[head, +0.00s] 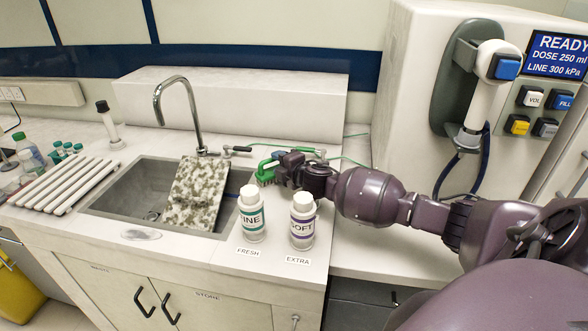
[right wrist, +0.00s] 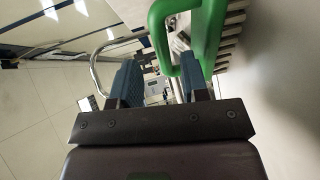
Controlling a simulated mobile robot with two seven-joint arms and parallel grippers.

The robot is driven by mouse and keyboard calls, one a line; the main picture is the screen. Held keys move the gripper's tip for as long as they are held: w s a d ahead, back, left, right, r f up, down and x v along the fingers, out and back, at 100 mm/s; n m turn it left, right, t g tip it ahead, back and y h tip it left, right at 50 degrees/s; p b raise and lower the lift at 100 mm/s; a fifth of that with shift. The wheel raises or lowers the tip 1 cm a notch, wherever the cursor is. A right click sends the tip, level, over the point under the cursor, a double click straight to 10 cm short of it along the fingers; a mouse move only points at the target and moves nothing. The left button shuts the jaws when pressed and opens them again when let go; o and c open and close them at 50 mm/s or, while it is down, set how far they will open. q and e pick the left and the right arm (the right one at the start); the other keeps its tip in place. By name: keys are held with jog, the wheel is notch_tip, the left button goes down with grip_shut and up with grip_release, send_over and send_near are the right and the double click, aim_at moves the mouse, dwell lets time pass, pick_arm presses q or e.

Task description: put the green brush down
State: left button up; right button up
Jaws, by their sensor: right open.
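The green brush (head: 267,172) is at the right end of the sink, on the white counter by the basin's edge. In the right wrist view the green brush (right wrist: 207,35) shows large at the top right, its bristles toward the pale counter surface. My right gripper (head: 284,168) is at the brush, coming in from the right. In its own view my right gripper (right wrist: 160,85) has its two fingers apart, with part of the green handle loop between or just beyond them. Whether a finger touches the handle I cannot tell. My left gripper is not in view.
A speckled board (head: 194,192) leans in the sink (head: 120,192). The faucet (head: 178,100) rises behind. White rods (head: 70,184) lie left. Counter right of the bottles is clear.

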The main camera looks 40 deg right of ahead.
jog(key=s+r, duration=0.1)
jog(key=s, duration=0.6)
jog(key=shift+s+r, duration=0.3)
jog(key=shift+a+f, duration=0.1)
